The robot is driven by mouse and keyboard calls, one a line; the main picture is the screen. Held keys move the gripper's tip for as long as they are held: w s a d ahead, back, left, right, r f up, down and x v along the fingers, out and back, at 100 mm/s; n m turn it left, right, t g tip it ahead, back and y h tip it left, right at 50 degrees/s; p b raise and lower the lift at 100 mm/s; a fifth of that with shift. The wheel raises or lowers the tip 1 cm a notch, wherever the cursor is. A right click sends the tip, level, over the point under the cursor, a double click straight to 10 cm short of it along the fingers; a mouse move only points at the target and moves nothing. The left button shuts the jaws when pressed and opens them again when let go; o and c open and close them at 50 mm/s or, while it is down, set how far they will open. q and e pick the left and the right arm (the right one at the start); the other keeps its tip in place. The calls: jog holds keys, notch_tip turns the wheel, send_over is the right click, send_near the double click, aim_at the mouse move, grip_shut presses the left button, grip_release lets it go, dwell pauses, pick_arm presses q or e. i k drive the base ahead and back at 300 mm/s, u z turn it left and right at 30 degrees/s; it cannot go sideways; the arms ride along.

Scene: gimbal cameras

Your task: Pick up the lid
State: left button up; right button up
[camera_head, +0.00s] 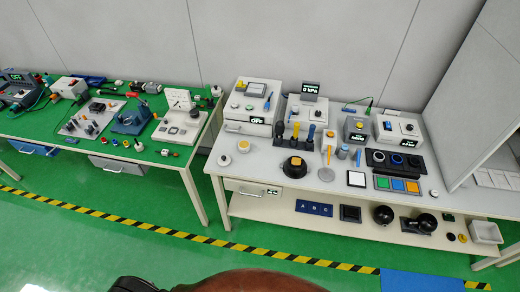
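I cannot tell for certain which thing is the lid. Neither gripper shows clearly. Dark and brown shapes at the bottom edge are cut off, and I cannot tell what they are.
A green-topped table (150,150) with devices stands at the left. White boxes with displays (251,106) line the back of the white table. A white bin (486,232) sits low at the right. Green floor (110,245) with yellow-black tape is free in front.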

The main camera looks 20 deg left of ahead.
aim_at(223, 161)
jog(key=z, duration=0.1)
jog(key=i, duration=1.45)
jog(key=u, duration=0.8)
